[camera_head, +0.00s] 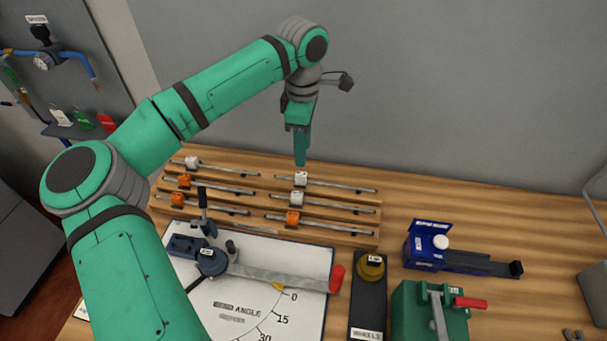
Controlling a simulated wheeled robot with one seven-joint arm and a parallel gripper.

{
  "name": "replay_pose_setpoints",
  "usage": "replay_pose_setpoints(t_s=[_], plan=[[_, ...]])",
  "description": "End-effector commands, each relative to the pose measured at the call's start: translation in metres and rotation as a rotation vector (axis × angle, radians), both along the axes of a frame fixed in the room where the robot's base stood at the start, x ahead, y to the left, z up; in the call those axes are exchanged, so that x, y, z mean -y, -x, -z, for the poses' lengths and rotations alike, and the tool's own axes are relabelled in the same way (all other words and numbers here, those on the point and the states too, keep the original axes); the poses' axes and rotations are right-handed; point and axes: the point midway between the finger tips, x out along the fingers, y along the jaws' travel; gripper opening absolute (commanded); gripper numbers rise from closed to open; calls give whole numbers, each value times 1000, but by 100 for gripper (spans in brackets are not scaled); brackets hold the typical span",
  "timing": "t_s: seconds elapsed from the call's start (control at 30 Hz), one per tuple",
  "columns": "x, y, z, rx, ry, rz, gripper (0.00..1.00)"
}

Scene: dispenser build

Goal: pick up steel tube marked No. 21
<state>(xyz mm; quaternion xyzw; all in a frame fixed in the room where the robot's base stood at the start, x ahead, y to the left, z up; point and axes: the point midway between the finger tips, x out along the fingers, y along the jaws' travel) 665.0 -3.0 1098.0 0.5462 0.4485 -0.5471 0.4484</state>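Several thin steel tubes lie across a stepped wooden rack (256,176), in a left and a right group. Each carries a white or orange tag block. The tag numbers are too small to read, so I cannot tell which tube is No. 21. The back right tube (340,186) has a white tag (301,178), and the back left tube (222,170) also has one. My gripper (300,162) points down over the rack's back edge, near the back right tube's white tag. Its fingers overlap in this view, hiding any gap.
In front of the rack lies a white angle board (305,256) with a lever and red-ended bar. To the right stand a black wheel stand (368,306), a blue device (428,250) and a green device (404,312) with a red handle. The table's back right is clear.

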Motion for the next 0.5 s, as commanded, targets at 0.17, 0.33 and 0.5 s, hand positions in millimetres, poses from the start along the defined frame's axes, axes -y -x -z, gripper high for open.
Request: replay_pose_setpoints(t_s=[0.17,0.33,0.5], plan=[[-2,0,27,-2,0,-2,39],[-2,0,39,0,0,-3,39],[-1,-2,54,-1,2,-2,39]])
